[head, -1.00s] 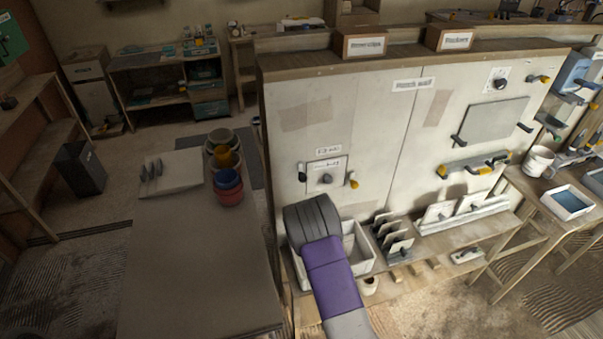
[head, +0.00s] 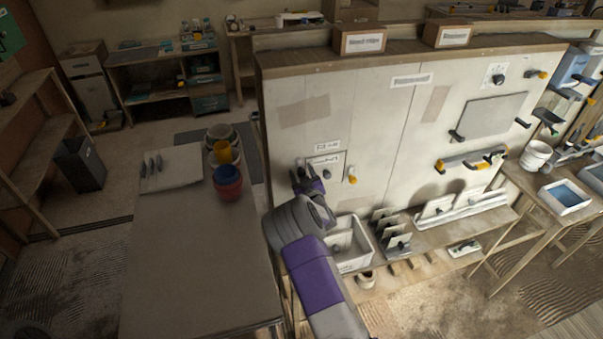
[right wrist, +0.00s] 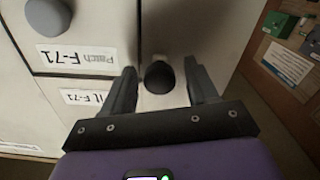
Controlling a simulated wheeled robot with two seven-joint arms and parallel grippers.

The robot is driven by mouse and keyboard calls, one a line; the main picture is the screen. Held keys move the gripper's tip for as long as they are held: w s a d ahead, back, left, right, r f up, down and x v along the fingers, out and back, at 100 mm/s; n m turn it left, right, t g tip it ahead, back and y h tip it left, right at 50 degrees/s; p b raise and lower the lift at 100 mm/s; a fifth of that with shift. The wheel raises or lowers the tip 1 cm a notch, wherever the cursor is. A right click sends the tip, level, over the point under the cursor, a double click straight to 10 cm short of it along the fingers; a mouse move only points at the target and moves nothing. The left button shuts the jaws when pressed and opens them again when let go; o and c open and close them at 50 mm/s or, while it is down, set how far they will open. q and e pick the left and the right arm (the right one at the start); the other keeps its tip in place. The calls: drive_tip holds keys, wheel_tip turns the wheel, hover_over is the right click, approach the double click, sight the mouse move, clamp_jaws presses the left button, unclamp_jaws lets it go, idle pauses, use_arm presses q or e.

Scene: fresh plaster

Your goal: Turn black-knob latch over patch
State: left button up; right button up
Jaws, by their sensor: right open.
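The patch (head: 338,163) is a pale square panel with a grey knob (head: 327,174), set in the mock wall. The grey knob also shows at the upper left of the right wrist view (right wrist: 48,18). The black knob (right wrist: 158,77) of the latch is beside the patch's edge in that view; the rest of the latch cannot be made out. My right gripper (head: 306,174) is at the patch's left side in the head view. Its open fingers (right wrist: 160,72) stand on both sides of the black knob, with gaps visible. My left gripper is out of view.
A yellow-knob latch (head: 352,180) is right of the patch. Below are a white bin (head: 358,260) and a rack of small panels (head: 392,238) on the wall's shelf. Stacked pots (head: 228,184) stand on the table (head: 190,270) at left. A larger panel with clamps is farther right.

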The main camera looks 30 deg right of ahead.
drive_tip(key=shift+w, duration=0.15)
drive_tip(key=shift+c, duration=0.3)
drive_tip(key=c, duration=1)
drive_tip(key=shift+d+m+b, duration=0.1)
drive_tip(key=shift+m+b, duration=0.5)
drive_tip(key=shift+b, duration=0.15)
drive_tip(key=m+b, duration=0.7)
drive_tip(key=b, duration=0.3)
drive_tip(key=m+b, duration=0.7)
drive_tip(key=b, duration=0.3)
drive_tip(key=shift+d+f+m, duration=0.15)
drive_tip(key=shift+m, duration=0.15)
drive_tip(key=shift+m+b, duration=1.1)
drive_tip(key=shift+b, duration=0.45)
drive_tip(key=shift+r, duration=0.2)
